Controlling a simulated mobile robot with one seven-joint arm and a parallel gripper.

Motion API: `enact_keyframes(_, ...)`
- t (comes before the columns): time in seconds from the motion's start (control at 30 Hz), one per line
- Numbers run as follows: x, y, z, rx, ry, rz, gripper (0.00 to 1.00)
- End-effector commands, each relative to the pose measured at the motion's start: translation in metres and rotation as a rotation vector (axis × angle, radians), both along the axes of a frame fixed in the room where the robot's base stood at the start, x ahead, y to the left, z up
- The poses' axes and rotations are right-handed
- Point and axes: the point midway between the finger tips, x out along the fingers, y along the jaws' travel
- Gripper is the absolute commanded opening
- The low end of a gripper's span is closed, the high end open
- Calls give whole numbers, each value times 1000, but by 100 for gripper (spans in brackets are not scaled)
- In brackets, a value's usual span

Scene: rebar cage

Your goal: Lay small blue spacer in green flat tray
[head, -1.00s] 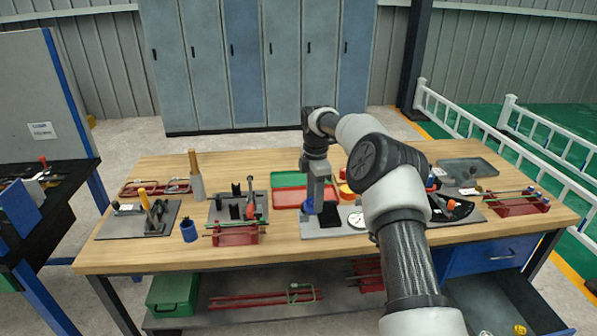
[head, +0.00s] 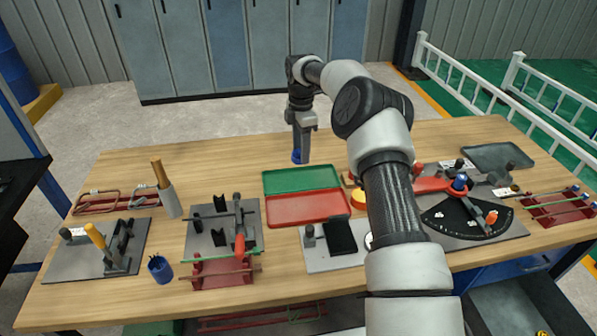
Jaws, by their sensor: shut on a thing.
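My gripper (head: 297,152) points down and is shut on the small blue spacer (head: 297,157), whose lower part shows below the fingers. The green flat tray (head: 285,182) lies on the wooden table behind a red flat tray (head: 300,210), against its far side. In the picture the spacer appears just above the far edge of the green tray. It looks held above the table, but its exact height and whether it is over the tray I cannot tell. The inside of the green tray looks empty.
A grey plate (head: 325,262) with a black block lies in front of the red tray. A grey fixture plate (head: 195,240) stands at left, with a blue cup (head: 160,268) near it. My arm hides things right of the trays. The table behind the green tray is clear.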

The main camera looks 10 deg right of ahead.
Motion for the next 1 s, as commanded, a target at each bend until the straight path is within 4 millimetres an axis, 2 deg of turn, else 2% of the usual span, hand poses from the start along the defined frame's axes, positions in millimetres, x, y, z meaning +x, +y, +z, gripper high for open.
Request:
enact_keyframes(0.03, -2, 0, -11, 1, 6, 0, 22)
enact_keyframes(0.2, -1, 0, -42, 1, 4, 0, 22)
enact_keyframes(0.47, -1, 0, -64, 1, 3, 0, 22)
enact_keyframes(0.63, -1, 0, -88, 1, 4, 0, 22)
enact_keyframes(1.0, -1, 0, -96, 1, 2, 0, 22)
